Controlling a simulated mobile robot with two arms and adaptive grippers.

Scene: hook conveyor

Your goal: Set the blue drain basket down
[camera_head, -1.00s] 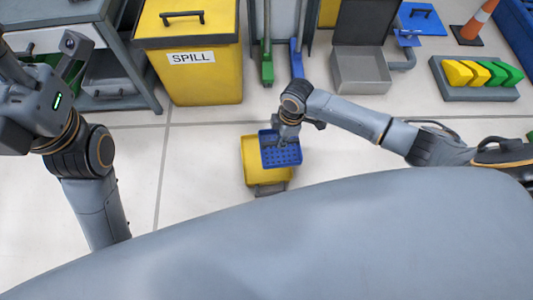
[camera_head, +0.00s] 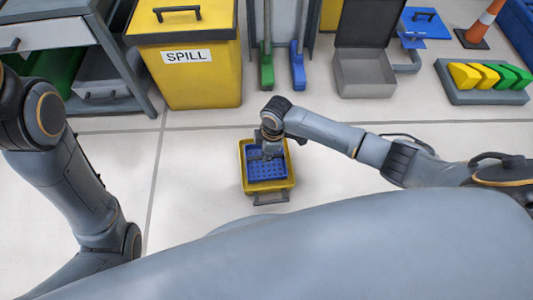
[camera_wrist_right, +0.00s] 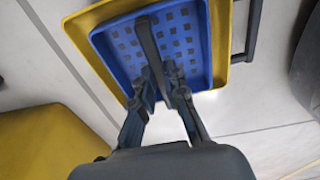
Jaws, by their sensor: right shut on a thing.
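The blue drain basket (camera_head: 266,171), with rows of holes in its floor, sits within the outline of a yellow bin (camera_head: 292,178) on the floor. It also shows in the right wrist view (camera_wrist_right: 185,40), with the yellow rim (camera_wrist_right: 238,45) around it. My right gripper (camera_head: 270,156) reaches down from above. In the wrist view its fingers (camera_wrist_right: 160,82) are shut on the basket's dark central handle (camera_wrist_right: 150,45). I cannot tell whether the basket touches the bin's bottom. My left arm is at the left edge of the head view and its gripper is out of frame.
A yellow SPILL bin (camera_head: 190,85) stands behind on the left beside a grey cart (camera_head: 110,80). Green (camera_head: 266,70) and blue (camera_head: 298,68) brooms, an open grey box (camera_head: 364,78) and a block rack (camera_head: 482,92) are at the back. Floor around the yellow bin is clear.

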